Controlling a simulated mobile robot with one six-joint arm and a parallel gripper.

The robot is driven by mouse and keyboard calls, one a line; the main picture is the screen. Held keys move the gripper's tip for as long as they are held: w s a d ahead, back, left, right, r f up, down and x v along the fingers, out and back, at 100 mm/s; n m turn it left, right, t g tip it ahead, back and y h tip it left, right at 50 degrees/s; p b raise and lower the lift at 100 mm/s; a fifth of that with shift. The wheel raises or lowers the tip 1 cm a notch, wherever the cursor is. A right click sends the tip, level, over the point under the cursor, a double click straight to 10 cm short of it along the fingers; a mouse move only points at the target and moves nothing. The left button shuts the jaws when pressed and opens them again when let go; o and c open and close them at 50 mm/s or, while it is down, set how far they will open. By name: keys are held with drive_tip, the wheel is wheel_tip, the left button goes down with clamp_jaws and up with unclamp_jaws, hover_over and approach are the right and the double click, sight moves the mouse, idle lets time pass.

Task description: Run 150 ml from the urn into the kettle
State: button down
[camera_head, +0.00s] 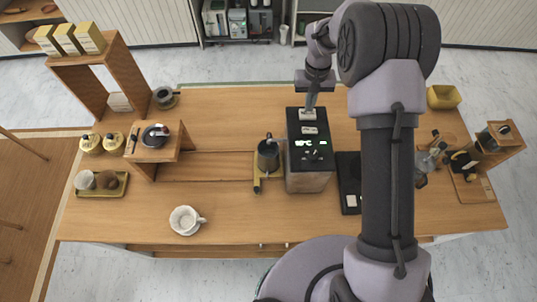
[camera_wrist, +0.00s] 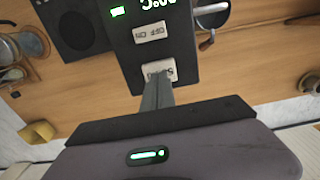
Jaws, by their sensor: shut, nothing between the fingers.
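The urn (camera_head: 308,178) stands mid-table, a box with a black top, a green-lit display and pale switches. In the wrist view its black top (camera_wrist: 180,60) shows an OFF/ON switch (camera_wrist: 150,32) and a pale labelled button (camera_wrist: 160,70). My gripper (camera_head: 309,112) is shut and empty, pointing down at the urn's far end. In the wrist view its fingertips (camera_wrist: 158,80) are at that button's edge; whether they press it I cannot tell. The dark kettle (camera_head: 268,155) stands close left of the urn, on a yellow stand (camera_head: 257,180). Its inside and water level are not readable.
A black flat device (camera_head: 350,200) lies right of the urn, partly behind my arm. A white cup (camera_head: 185,220) stands at the front left. A small wooden stand (camera_head: 150,155) and a tray (camera_head: 120,188) are further left. The table between cup and urn is clear.

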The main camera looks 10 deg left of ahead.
idle(0.3)
wheel_tip(320, 180, up, 5)
drive_tip(key=p, duration=0.3)
drive_tip(key=shift+r, duration=0.15)
